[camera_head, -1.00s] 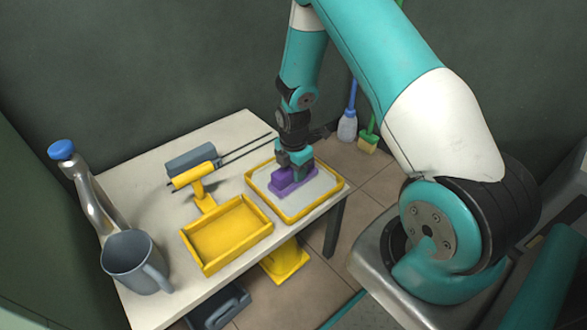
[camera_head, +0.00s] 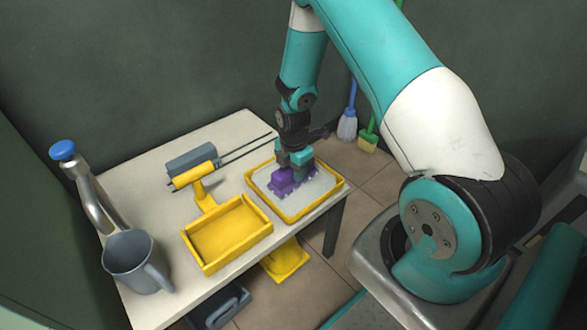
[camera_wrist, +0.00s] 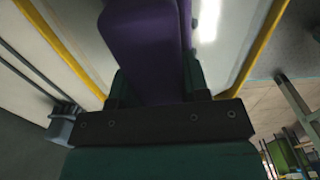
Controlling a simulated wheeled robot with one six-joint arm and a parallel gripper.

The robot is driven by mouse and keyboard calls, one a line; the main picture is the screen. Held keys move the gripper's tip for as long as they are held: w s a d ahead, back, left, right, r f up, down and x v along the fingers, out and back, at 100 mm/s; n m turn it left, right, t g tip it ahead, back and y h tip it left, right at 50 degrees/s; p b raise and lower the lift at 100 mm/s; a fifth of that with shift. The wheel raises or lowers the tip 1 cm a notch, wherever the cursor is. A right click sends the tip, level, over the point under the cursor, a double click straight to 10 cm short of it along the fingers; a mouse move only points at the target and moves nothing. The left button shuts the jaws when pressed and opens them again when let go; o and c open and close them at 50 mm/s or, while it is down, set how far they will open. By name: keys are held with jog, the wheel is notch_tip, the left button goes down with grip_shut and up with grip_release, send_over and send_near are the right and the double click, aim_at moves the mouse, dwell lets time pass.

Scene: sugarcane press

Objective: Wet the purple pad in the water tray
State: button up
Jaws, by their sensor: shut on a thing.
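The purple pad (camera_head: 279,184) is held in my gripper (camera_head: 296,164) within the yellow-rimmed water tray (camera_head: 318,205) at the table's right end. The tray's inside is pale grey. The pad is at or very near its surface, and its lower outline looks broken; I cannot tell how deep it reaches. In the wrist view the pad (camera_wrist: 150,40) sits between the dark green fingers of my gripper (camera_wrist: 155,88), which are shut on it. A bright glint shows on the tray's surface beside it, with yellow rims (camera_wrist: 255,45) on both sides.
A grey block (camera_head: 191,160) lies behind.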

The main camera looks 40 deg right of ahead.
jog(key=shift+f, duration=0.1)
notch_tip(320, 180, up, 7)
jog(key=p, duration=0.6)
dwell(0.4)
dwell(0.7)
jog(key=s+a+r+m, duration=0.1)
jog(key=a+r+m, duration=0.4)
jog(key=m, duration=0.4)
jog(key=s+a+r+m, duration=0.1)
jog(key=a+r+m, duration=0.2)
jog(key=r+m, duration=0.5)
notch_tip(320, 180, up, 12)
jog(key=s+m+p, duration=0.2)
jog(key=p, duration=2.1)
